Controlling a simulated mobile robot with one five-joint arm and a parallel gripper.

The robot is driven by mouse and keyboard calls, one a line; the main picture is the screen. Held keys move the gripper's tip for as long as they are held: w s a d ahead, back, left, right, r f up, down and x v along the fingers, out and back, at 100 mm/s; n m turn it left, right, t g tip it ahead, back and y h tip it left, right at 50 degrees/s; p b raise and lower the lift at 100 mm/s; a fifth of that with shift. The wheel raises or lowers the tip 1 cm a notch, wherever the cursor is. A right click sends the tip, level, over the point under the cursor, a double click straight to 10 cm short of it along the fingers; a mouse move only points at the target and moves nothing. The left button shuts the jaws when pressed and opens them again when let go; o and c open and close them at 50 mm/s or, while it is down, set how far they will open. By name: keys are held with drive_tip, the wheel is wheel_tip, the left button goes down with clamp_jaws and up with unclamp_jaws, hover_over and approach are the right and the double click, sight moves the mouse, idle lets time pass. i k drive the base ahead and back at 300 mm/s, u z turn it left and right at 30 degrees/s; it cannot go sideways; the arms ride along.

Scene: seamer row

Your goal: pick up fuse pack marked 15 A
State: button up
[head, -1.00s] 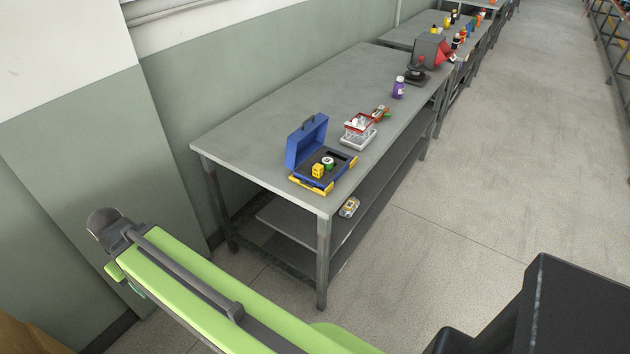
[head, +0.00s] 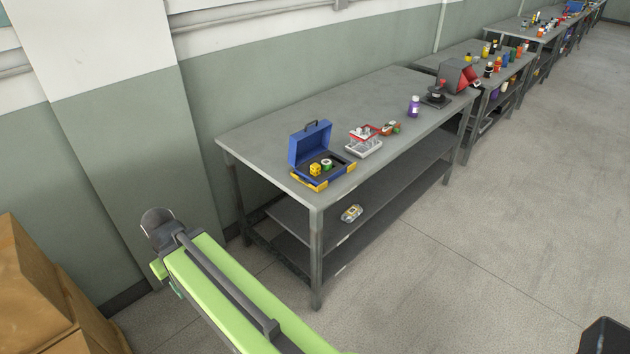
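No label reading 15 A can be made out at this distance. A small clear and yellowish pack (head: 352,213) lies on the lower shelf of the nearest bench, close to its front edge; its marking is too small to read. On the benchtop, an open blue case (head: 309,146) with yellow latches holds a yellow item (head: 315,169) and a green and white roll-like item (head: 327,165). My green arm link shows at the lower left, well short of the bench. My gripper's fingers cannot be seen.
On the grey bench (head: 268,136) stand a white and red tray-like item (head: 364,142), a purple bottle (head: 414,106) and a red and grey machine (head: 457,77). More benches run off at the back right. Cardboard boxes (head: 38,290) stand lower left.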

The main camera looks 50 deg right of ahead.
sight(315, 168)
drive_tip(key=z, duration=0.15)
drive_tip(key=i, duration=0.95)
drive_tip(key=u, duration=0.05)
